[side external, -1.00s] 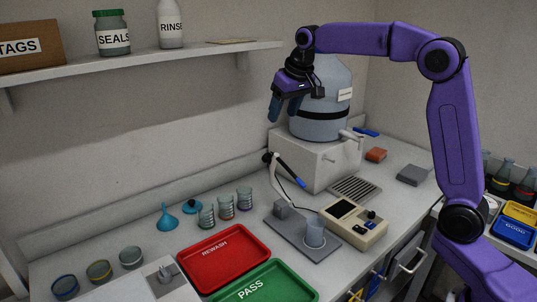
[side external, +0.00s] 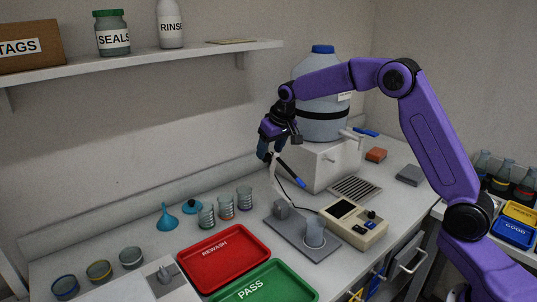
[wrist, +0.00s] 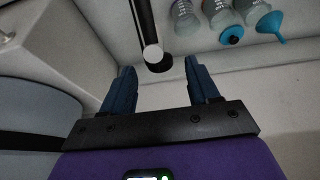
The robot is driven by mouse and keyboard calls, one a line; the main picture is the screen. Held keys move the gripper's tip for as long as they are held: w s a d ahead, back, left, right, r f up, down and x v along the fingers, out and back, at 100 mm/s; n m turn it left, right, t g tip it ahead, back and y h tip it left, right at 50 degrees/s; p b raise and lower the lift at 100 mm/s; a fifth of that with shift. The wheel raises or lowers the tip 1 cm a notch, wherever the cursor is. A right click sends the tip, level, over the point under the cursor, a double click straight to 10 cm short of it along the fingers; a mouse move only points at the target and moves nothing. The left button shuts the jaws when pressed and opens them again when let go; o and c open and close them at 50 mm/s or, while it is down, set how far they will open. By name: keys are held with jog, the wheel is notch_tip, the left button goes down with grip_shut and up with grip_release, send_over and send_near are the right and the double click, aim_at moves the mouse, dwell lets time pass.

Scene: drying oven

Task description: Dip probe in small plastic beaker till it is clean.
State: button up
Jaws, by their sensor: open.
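The probe (side external: 290,172) is a black rod with a blue lower section. It leans on a thin white arm rising from a grey stand plate (side external: 292,238). A clear small plastic beaker (side external: 314,234) stands upright on that plate, below and to the right of the probe. My gripper (side external: 263,153) is open, with its fingers by the probe's upper end. In the wrist view, the probe's black rod (wrist: 143,22) and its round end lie between and just beyond the two open fingertips (wrist: 160,66). I cannot tell whether they touch. Nothing is held.
A beige meter (side external: 354,222) sits right of the beaker. A white block with a large blue-grey carboy (side external: 320,118) stands behind. Red (side external: 263,239) and green (side external: 280,270) trays lie in front left. Several glass beakers and a blue funnel (side external: 167,218) stand further left.

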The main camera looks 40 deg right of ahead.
jog(key=shift+x, duration=1.35)
grip_shut()
